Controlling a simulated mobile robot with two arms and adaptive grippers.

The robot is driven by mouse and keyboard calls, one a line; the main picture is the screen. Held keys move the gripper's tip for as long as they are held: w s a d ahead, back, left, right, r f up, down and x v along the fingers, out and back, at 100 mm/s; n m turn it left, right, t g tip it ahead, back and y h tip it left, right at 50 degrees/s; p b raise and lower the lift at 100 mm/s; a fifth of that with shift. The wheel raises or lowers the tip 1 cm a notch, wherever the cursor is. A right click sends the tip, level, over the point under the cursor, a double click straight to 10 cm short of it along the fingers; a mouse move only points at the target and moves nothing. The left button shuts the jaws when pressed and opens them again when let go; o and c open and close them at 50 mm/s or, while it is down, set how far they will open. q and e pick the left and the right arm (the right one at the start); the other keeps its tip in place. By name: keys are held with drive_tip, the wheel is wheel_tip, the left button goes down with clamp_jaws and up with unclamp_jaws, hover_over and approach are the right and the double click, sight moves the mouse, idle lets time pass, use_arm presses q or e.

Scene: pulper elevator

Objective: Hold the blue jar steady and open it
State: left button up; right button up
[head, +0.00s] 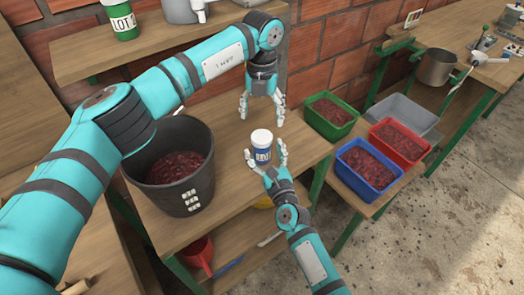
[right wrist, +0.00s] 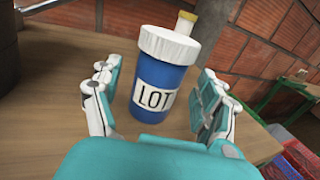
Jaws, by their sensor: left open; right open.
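The blue jar (head: 261,149) has a white lid (head: 261,136) and a white LOT label, and stands upright on the wooden table (head: 222,205). In the right wrist view the jar (right wrist: 152,92) is between the fingers of my open right gripper (right wrist: 160,105), with gaps on both sides. In the head view my right gripper (head: 266,161) reaches the jar from the front. My left gripper (head: 262,106) hangs fingers down above and behind the jar, open and empty. The lid sits on the jar.
A black bucket (head: 190,195) of red fruit stands left of the jar. Green (head: 329,130), red (head: 404,155) and blue (head: 351,176) bins of red fruit and a grey bin (head: 420,112) are at right. A green LOT jar (head: 122,22) is on the upper shelf. A red jug (head: 196,255) sits below.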

drive_tip(key=shift+x, duration=0.95)
clamp_jaws()
